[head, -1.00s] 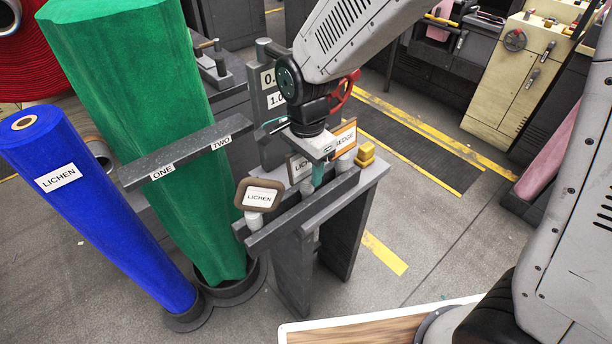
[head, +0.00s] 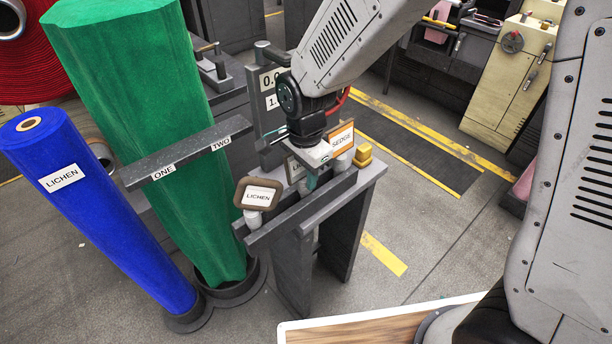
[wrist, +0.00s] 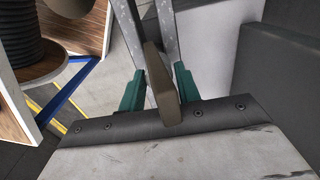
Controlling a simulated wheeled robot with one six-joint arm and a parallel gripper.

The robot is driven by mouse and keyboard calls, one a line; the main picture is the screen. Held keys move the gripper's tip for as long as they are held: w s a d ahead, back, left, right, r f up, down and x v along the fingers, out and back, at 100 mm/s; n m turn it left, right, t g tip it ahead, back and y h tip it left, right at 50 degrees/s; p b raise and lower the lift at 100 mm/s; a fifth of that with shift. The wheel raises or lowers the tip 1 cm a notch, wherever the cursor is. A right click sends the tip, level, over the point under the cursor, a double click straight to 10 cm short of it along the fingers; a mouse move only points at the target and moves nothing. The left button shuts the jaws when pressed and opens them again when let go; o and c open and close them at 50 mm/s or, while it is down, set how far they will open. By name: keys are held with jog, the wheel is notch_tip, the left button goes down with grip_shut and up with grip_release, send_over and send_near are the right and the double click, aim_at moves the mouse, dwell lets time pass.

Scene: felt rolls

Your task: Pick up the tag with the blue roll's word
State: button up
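The blue roll (head: 100,215) stands at the left with a white label reading LICHEN (head: 61,178). A brown-framed tag reading LICHEN (head: 258,197) stands at the left end of the grey stand's rail. A second tag (head: 293,170) behind it is mostly hidden by my gripper; only the start of its word shows. A tag reading SEDGE (head: 341,141) stands at the right. My gripper (head: 311,181) is down at the middle tag. In the wrist view my gripper's green fingers (wrist: 158,90) are apart, with a brown tag edge (wrist: 157,75) between them; contact is unclear.
A green roll (head: 150,130) stands behind a grey bar (head: 190,153) marked ONE and TWO. A wood-topped board (head: 370,330) lies at the bottom. Open floor (head: 430,230) is to the right.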

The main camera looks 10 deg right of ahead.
aim_at(305, 170)
jog(key=shift+s+d+f, duration=0.15)
jog(key=shift+s+f, duration=0.1)
jog(key=shift+f, duration=0.2)
jog(key=shift+s+d+f, duration=0.1)
jog(key=shift+s+f, duration=0.1)
jog(key=shift+f, duration=0.25)
jog(key=shift+c, duration=0.2)
jog(key=shift+w+r, duration=0.15)
jog(key=shift+r, duration=0.15)
jog(key=shift+a+r+g, duration=0.1)
jog(key=shift+r+g, duration=0.2)
grip_shut()
jog(key=shift+r, duration=0.2)
jog(key=shift+w+r, duration=0.2)
jog(key=shift+r, duration=2.45)
